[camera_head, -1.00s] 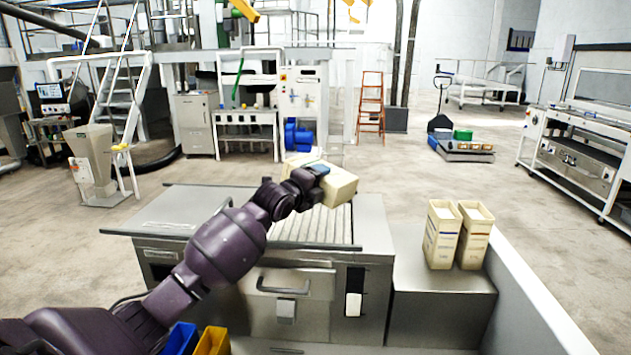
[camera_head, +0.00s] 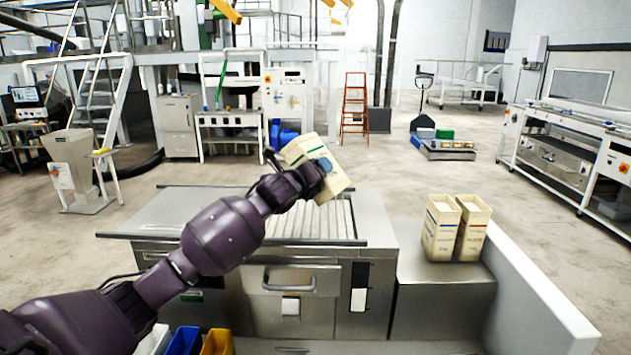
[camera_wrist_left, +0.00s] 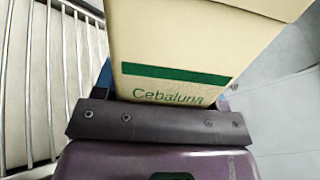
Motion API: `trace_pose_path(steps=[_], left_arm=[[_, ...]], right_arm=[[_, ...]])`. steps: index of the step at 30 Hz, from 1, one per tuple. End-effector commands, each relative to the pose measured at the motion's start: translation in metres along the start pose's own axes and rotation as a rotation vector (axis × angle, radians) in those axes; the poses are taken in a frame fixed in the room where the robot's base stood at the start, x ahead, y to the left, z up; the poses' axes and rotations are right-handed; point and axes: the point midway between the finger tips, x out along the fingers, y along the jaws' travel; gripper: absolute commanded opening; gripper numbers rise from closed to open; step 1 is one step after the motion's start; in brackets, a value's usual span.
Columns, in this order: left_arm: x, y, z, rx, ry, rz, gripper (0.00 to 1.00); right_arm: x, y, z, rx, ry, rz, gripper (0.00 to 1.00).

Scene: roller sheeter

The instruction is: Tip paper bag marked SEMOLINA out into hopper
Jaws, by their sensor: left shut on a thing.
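A cream paper bag (camera_head: 302,151) with a green stripe is in my left gripper (camera_head: 318,176), which is shut on it. The bag is tilted, its upper end leaning left, above the barred top of the steel machine (camera_head: 378,222). In the left wrist view the bag (camera_wrist_left: 190,35) shows a green band and print that looks like "Cebaluna"; I cannot read SEMOLINA on it. The metal bars (camera_wrist_left: 45,80) of the machine's top, apparently the hopper grid, lie to the left there. The bag's mouth and contents are hidden. My right gripper is out of view.
Two similar open cream bags (camera_head: 440,232) (camera_head: 471,232) stand on a steel block to the right, beside a low white wall (camera_head: 530,285). Blue (camera_head: 184,341) and yellow (camera_head: 217,343) bins sit at the front. A grey funnel-shaped stand (camera_head: 75,165) is at the left.

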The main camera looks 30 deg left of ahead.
Motion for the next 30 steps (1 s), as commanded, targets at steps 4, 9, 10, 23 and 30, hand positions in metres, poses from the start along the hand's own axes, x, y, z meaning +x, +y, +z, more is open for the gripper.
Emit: trace_pose_path(steps=[4,9,10,23,30], left_arm=[[0.000,-0.003,0.005,0.197,-0.016,-0.002,0.03],[0.000,-0.007,0.012,0.410,-0.031,-0.001,0.03],[0.000,-0.008,0.013,0.445,-0.033,-0.001,0.03],[-0.001,-0.016,0.024,0.741,-0.054,-0.001,0.03],[-0.001,-0.017,0.024,0.751,-0.055,-0.001,0.03]], right_arm=[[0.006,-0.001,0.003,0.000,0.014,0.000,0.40],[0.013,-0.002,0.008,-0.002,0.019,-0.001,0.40],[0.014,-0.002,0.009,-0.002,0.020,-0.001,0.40],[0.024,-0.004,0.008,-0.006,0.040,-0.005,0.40],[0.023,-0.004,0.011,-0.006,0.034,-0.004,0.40]])
